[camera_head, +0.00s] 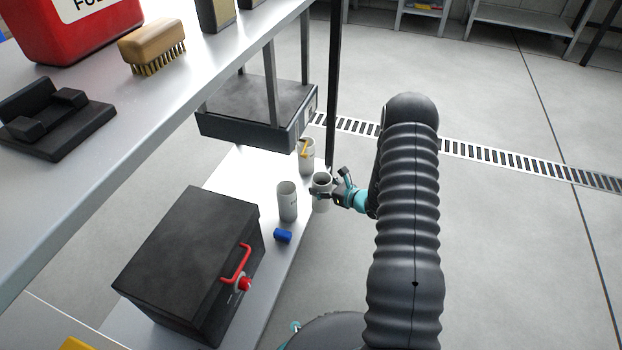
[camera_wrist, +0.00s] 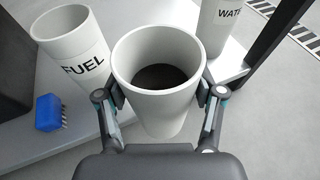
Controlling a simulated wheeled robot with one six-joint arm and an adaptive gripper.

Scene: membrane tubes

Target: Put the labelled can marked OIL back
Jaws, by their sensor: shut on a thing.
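My gripper (camera_head: 326,192) is shut on a white open-topped can (camera_head: 322,183). In the wrist view the can (camera_wrist: 160,100) stands between the two fingers (camera_wrist: 160,97), with dark contents at its bottom. No label shows on its visible side, so I cannot read its marking. It is at the edge of the lower shelf; whether it touches the shelf is unclear. A can marked FUEL (camera_wrist: 75,55) stands to its left, also in the head view (camera_head: 287,201). A can marked WATER (camera_wrist: 220,28) stands behind it, also in the head view (camera_head: 306,158).
A small blue brush-like block (camera_head: 283,236) lies near the FUEL can. A black box with a red handle (camera_head: 190,260) fills the shelf's front. A dark post (camera_head: 334,80) rises close behind the gripper. The grey floor (camera_head: 520,230) to the right is clear.

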